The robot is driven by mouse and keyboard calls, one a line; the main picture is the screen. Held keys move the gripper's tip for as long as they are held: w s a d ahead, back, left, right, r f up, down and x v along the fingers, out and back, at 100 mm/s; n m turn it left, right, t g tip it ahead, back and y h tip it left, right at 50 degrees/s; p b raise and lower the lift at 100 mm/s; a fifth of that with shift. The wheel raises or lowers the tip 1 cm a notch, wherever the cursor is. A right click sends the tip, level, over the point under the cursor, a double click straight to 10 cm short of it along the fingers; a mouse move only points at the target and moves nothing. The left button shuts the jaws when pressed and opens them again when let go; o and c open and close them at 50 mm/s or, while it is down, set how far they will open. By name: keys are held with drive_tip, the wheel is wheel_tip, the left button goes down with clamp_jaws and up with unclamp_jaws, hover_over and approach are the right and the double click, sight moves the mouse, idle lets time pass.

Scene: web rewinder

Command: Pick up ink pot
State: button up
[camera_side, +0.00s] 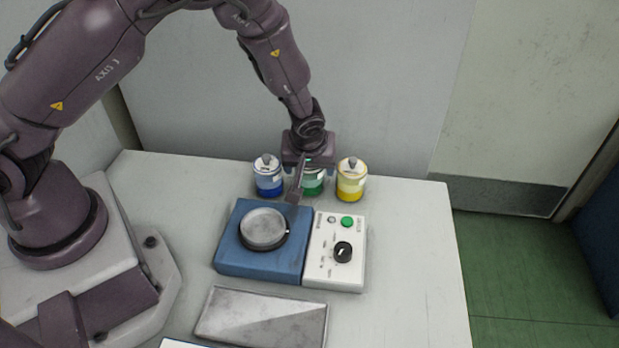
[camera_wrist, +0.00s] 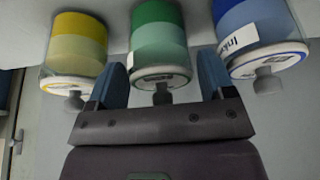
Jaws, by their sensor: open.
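Three ink pots with white lids and grey knobs stand in a row at the back of the table. In the side view the blue pot (camera_side: 269,180) is at left, the green pot (camera_side: 313,184) in the middle, partly hidden by my gripper, and the yellow pot (camera_side: 351,183) at right. My gripper (camera_side: 298,186) is open at the green pot. In the wrist view the green pot (camera_wrist: 158,38) lies beyond and between the two fingers of my gripper (camera_wrist: 163,75). The yellow pot (camera_wrist: 75,45) is at left there and the labelled blue pot (camera_wrist: 255,35) at right. Finger contact cannot be told.
A blue machine (camera_side: 235,262) with a round metal plate (camera_side: 263,229) stands in front of the pots, beside a white control panel (camera_side: 329,269) with a green button and black knob. A grey metal tray (camera_side: 262,318) lies nearer. The table's right side (camera_side: 415,250) is clear.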

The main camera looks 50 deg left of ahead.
drive_tip(key=shift+w+a+f, duration=0.1)
drive_tip(key=shift+a+f, duration=0.05)
drive_tip(key=shift+f, duration=0.3)
drive_tip(key=c, duration=0.8)
drive_tip(key=shift+o, duration=0.2)
drive_tip(key=shift+r, duration=0.1)
